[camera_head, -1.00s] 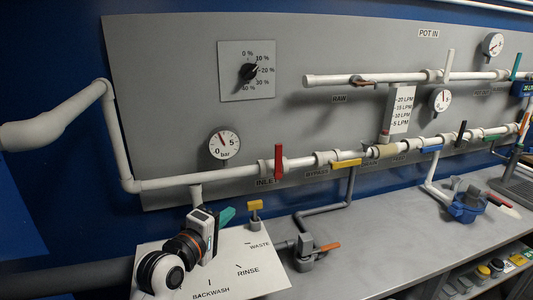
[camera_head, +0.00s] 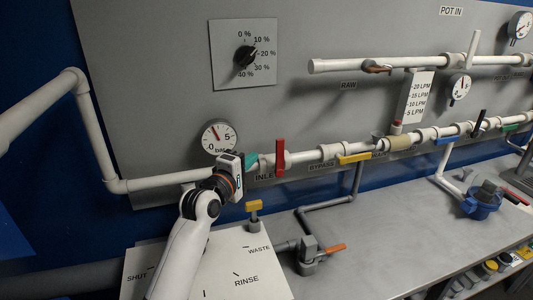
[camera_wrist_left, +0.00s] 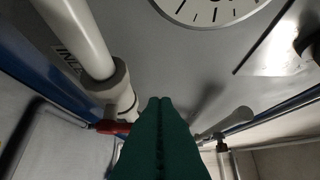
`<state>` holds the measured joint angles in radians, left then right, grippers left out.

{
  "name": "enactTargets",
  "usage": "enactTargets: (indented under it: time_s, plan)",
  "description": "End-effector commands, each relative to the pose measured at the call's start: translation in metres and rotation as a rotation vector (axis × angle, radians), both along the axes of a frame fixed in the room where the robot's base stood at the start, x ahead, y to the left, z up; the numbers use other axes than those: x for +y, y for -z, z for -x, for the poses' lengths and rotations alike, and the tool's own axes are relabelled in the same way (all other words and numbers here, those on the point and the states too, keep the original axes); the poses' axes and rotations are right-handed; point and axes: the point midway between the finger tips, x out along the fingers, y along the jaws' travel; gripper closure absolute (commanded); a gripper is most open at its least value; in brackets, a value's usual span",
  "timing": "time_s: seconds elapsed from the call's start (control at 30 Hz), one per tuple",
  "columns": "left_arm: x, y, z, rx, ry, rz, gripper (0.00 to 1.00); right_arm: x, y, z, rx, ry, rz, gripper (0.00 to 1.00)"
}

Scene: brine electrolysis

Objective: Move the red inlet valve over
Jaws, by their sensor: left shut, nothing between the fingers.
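The red inlet valve handle (camera_head: 280,156) stands upright on the white pipe, above and right of the partly covered INLET label (camera_head: 264,177). My left gripper (camera_head: 252,160) is just left of the handle, with its green fingers shut and empty. A small gap seems to show between the fingertips and the handle in the head view. In the left wrist view the shut green fingers (camera_wrist_left: 160,105) fill the lower middle, and the red handle (camera_wrist_left: 112,127) shows just left of them, partly hidden. My right gripper is not in view.
A pressure gauge (camera_head: 218,137) is above and left of my gripper. A yellow bypass handle (camera_head: 354,158) lies along the pipe to the right. A small yellow valve (camera_head: 254,206) and an orange-handled valve (camera_head: 330,248) stand below. The grey bench (camera_head: 390,230) has free room.

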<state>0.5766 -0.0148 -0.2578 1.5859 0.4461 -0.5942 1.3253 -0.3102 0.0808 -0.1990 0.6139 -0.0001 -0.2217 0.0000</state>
Motion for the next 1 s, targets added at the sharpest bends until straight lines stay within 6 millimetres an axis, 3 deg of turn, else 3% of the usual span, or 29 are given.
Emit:
enactTargets:
  time_s: [0.07, 0.2, 0.37, 0.8, 1.0]
  plan:
    - [-0.008, -0.002, -0.011, 0.000, 0.002, -0.001, 1.00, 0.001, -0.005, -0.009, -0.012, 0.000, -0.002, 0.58]
    - [-0.029, -0.002, -0.016, 0.001, 0.002, 0.000, 1.00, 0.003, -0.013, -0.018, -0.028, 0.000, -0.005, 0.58]
    - [-0.040, -0.001, -0.019, 0.000, 0.001, 0.000, 1.00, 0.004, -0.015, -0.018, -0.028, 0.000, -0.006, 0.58]
    - [-0.042, 0.000, -0.020, 0.000, 0.000, -0.002, 1.00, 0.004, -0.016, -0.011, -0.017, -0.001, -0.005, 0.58]
    - [-0.035, -0.005, -0.021, 0.011, -0.001, -0.038, 1.00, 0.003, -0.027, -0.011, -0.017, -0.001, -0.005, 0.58]
